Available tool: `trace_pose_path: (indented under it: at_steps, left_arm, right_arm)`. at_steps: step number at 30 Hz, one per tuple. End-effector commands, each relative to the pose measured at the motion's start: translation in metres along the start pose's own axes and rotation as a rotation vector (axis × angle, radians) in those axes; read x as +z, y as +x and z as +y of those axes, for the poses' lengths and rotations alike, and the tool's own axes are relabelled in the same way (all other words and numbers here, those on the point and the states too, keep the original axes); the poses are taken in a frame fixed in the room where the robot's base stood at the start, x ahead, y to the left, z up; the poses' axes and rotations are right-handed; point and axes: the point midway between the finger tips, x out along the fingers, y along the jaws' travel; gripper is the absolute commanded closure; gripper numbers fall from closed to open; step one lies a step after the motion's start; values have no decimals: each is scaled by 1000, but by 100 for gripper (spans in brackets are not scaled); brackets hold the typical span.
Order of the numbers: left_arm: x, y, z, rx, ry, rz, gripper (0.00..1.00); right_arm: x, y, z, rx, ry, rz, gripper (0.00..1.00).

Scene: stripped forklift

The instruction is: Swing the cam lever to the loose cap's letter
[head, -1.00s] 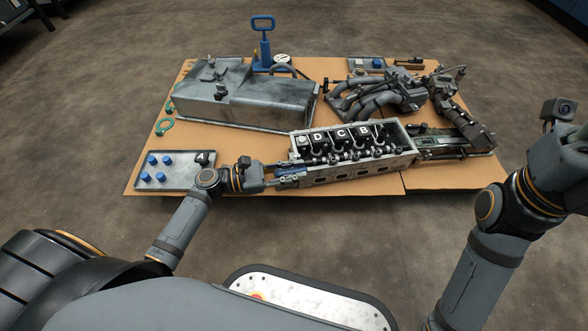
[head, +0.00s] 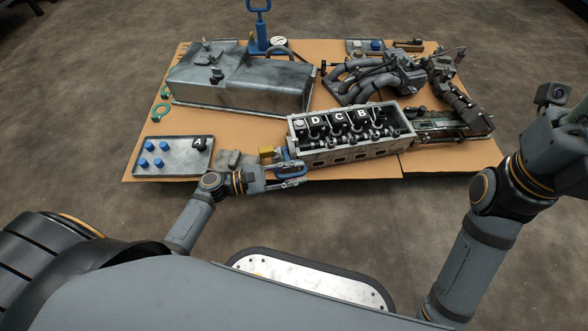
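The cylinder head (head: 345,157) is a long grey open box in the middle, with caps lettered D, C and B (head: 361,114) along the camshaft. A loose black cap (head: 199,142) marked A rests on the tray at left. A blue part (head: 283,156), which looks like the cam lever's handle, is at the head's left end. My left gripper (head: 300,172) is at this blue part, just in front of the head's left corner. Its fingers look spread around the blue part, but whether they grip it is too small to tell. My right gripper is out of view.
The grey tray (head: 156,171) holds several blue knobs. A yellow block (head: 266,152) and a grey piece (head: 232,158) lie near my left wrist. A large metal tank (head: 245,83) is behind, manifold pipes (head: 365,82) back right. Floor in front is clear.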

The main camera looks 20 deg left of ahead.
Motion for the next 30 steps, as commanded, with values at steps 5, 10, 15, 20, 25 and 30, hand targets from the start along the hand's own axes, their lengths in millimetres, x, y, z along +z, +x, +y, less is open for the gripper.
trace_pose_path:
  at_steps: [5, 10, 15, 20, 25, 30]
  left_arm:
    - [1, 0, 1, 1, 2, -2, 63]
    - [1, 0, 1, 1, 3, -3, 63]
    - [1, -5, 1, 0, 4, -1, 63]
    - [0, -34, 0, -5, 3, 3, 63]
    - [-1, -77, 0, -5, 1, 3, 63]
    - [0, -107, 0, -3, 1, 1, 63]
  right_arm:
    - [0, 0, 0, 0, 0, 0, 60]
    - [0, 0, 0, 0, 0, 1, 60]
    - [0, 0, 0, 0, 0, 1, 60]
    - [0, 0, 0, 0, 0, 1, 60]
    - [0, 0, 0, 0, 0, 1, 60]
    - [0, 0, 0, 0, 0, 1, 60]
